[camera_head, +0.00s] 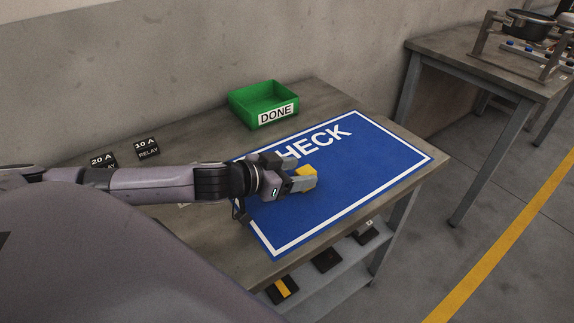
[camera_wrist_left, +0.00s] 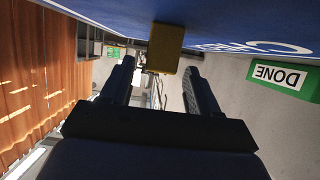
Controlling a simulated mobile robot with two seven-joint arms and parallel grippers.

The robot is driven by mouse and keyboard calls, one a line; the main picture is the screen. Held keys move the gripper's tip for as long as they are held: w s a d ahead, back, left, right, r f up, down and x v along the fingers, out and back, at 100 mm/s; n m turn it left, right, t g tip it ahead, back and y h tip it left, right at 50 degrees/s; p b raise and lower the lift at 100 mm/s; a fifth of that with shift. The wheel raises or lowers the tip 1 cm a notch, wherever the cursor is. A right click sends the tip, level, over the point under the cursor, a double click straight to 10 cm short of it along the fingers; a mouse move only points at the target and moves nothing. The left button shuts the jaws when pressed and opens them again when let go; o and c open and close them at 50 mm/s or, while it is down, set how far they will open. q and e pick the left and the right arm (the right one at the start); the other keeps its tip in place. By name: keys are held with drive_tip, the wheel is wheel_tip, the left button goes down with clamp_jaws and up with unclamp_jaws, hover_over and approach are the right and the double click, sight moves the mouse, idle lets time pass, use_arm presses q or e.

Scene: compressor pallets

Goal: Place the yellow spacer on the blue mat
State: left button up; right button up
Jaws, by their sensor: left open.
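The yellow spacer (camera_head: 306,171) is on the blue mat (camera_head: 374,156), partly hidden by my left gripper (camera_head: 300,182). In the left wrist view, which looks upside down, the spacer (camera_wrist_left: 166,48) stands against the mat (camera_wrist_left: 225,18). My left gripper (camera_wrist_left: 158,70) is open there, its two fingers apart. The spacer is in line with the gap between the fingertips, at or just beyond them. I see no finger pressing on it. My right gripper is not in view.
A green bin (camera_head: 262,103) labelled DONE stands behind the mat. Two black relay blocks, 20 A (camera_head: 104,160) and 10 A (camera_head: 147,148), are at the back left. Dark trays (camera_head: 326,260) lie on a lower shelf, one with a yellow piece. The mat's right part is clear.

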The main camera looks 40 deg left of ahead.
sight(303, 172)
use_arm(q)
drive_tip(key=shift+s+a+r, duration=0.15)
drive_tip(key=shift+s+a, duration=0.05)
drive_tip(key=shift+s, duration=0.15)
drive_tip(key=shift+v, duration=1.25)
drive_tip(key=shift+s+a+r, duration=0.2)
drive_tip(key=shift+s, duration=0.25)
drive_tip(key=shift+v, duration=0.8)
drive_tip(key=shift+s+a+r, duration=0.1)
drive_tip(key=shift+s+r, duration=0.2)
drive_tip(key=shift+s, duration=0.25)
drive_tip(key=shift+p+v, duration=0.7)
drive_tip(key=shift+v, duration=0.15)
drive_tip(key=p+v, duration=0.2)
drive_tip(key=v, duration=0.1)
drive_tip(key=shift+s+p, duration=0.1)
drive_tip(key=shift+p, duration=0.3)
